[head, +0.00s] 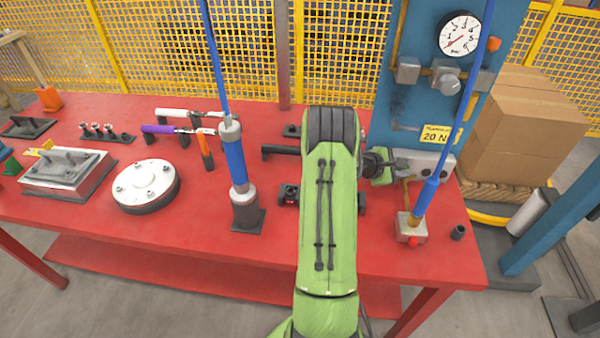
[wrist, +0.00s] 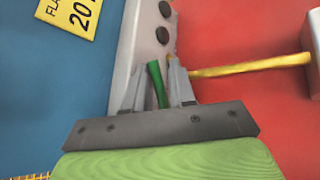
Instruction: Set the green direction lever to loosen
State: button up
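The green direction lever (wrist: 156,84) shows in the wrist view as a short bar, leaning slightly, in front of a pale grey block (wrist: 143,42) with dark round ports. My gripper (wrist: 158,78) has one finger on each side of the lever. The fingers are apart, with narrow gaps to the lever, so it looks open around it and not clamped. In the head view my gripper is at the grey block (head: 432,166) below the blue panel; my arm and wrist hide the lever there.
The blue panel (head: 415,95) carries a gauge (head: 459,35) and a yellow "20 N" label (head: 436,134). A yellow hose (wrist: 250,66) runs right of my fingers. The red table (head: 240,235) has clear room in front.

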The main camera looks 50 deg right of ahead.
jog(key=shift+s+d+f+m+t+y+p, duration=0.15)
jog(key=shift+s+f+m+t+y+p, duration=0.3)
jog(key=shift+t+y, duration=0.3)
jog(key=p+v, duration=0.3)
jog(key=v, duration=1.3)
jog(key=w+a+r+m+t+y+b, duration=0.1)
jog(key=w+a+m+t+b, duration=0.1)
jog(key=a, duration=0.6)
jog(key=w+a+m+t+y+b, duration=0.1)
jog(key=w+a+t+y+b, duration=0.1)
jog(key=w+a, duration=0.5)
jog(key=shift+a+r+m+t+b, duration=0.4)
jog(key=shift+a+t+b, duration=0.45)
jog(key=shift+a+t, duration=0.35)
jog(key=shift+w, duration=0.1)
